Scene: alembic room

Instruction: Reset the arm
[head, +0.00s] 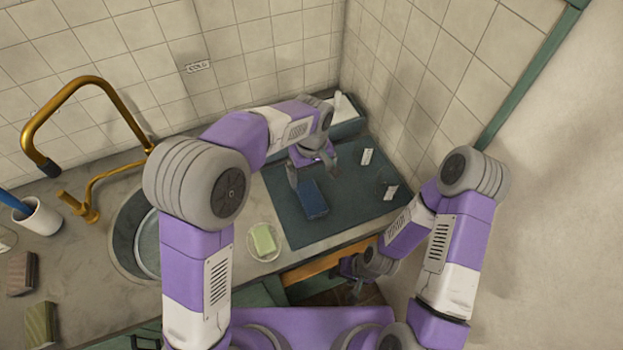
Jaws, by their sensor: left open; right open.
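My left arm comes in from the left and bends over the counter. My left gripper (312,176) is open above the dark mat (345,215), pointing down, with a blue block (312,200) just in front of it. The block looks apart from the fingers, though the exact gap is hard to tell. My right gripper (352,279) is low at the right, by the counter's front edge, open and holding nothing that I can see. Its fingers are small and partly dark in this view.
A green soap bar (263,238) lies on a round dish left of the mat. A sink (140,240), brass tap (85,85) and white cup (38,222) stand further left. A grey box (345,117) is at the back. Small white labels (367,156) lie on the mat. Walls close the back and right.

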